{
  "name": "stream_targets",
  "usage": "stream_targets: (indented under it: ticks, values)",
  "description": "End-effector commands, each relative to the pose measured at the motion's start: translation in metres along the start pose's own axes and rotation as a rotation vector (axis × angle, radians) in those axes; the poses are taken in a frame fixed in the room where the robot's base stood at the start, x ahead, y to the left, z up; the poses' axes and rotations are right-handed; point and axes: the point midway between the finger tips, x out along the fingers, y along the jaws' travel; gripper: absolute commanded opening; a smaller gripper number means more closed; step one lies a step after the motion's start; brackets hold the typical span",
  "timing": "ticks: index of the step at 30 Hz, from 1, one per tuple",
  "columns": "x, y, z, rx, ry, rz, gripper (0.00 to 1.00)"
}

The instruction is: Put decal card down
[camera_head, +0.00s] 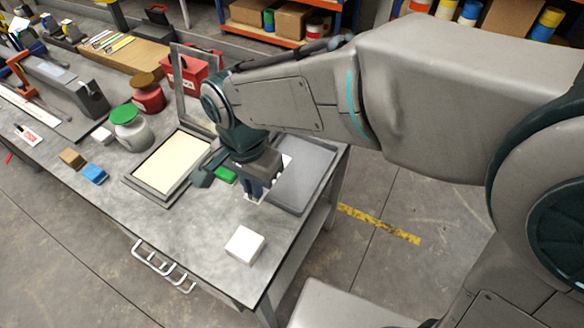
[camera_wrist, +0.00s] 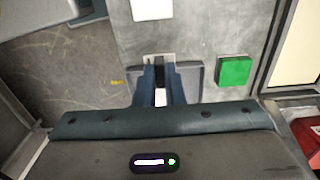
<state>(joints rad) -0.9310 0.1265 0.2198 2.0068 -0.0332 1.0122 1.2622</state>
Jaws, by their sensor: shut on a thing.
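My gripper (camera_head: 258,185) is over the near right part of the grey workbench, pointing down beside the dark grey tray. In the wrist view its two dark fingers (camera_wrist: 160,75) are closed on a narrow pale thing, taken to be the decal card (camera_wrist: 160,97). Only a thin strip of the card shows between the fingers; the rest is hidden.
The dark grey tray (camera_head: 317,160) lies by the bench's right edge. A green block (camera_wrist: 234,70) is close beside my gripper. A white block (camera_head: 244,245) stands nearer the front corner. A framed cream panel (camera_head: 172,163) lies to the left. Bare bench (camera_head: 190,225) lies in front.

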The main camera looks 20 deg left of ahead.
Motion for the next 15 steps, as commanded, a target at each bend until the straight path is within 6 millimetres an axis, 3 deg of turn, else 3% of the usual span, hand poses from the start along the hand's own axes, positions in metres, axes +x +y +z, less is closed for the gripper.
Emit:
stream_targets:
  ticks: [4, 15]
  values:
    - [0.011, -0.001, -0.013, -0.009, -0.002, 0.003, 0.0]
    - [0.058, -0.004, -0.094, -0.008, -0.002, 0.001, 0.0]
